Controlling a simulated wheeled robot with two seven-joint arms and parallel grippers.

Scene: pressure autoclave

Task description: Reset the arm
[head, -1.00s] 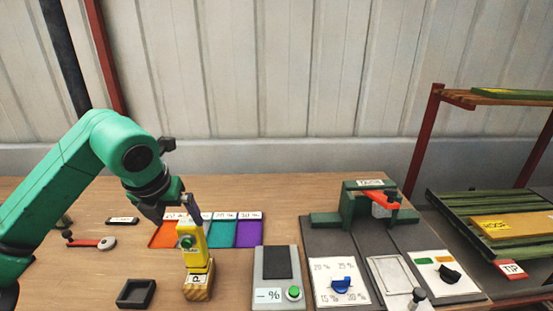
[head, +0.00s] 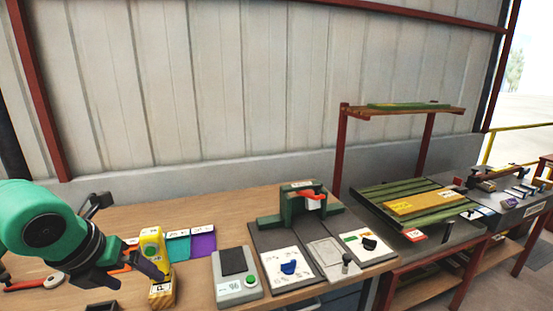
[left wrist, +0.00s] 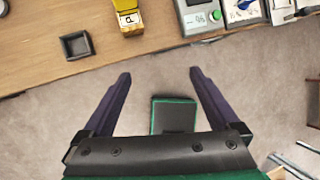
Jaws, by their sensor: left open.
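My left arm comes in from the left in the head view. Its gripper (head: 130,238) is open, with its dark fingers spread wide. In the left wrist view the open jaws (left wrist: 159,74) have nothing between them and hang over the floor in front of the table edge. A yellow handheld device (head: 151,242) stands upright on a wooden block marked P (head: 161,293); it also shows at the top of the left wrist view (left wrist: 127,6), apart from the fingers. My right gripper is in neither view.
On the wooden table (left wrist: 150,45) are a small dark tray (left wrist: 76,46), coloured mats (head: 203,242), a grey scale (head: 236,277), a dial panel (head: 287,268) and a green press (head: 290,205). A slatted green rack (head: 385,195) stands at right. The floor (left wrist: 60,110) before the table looks clear.

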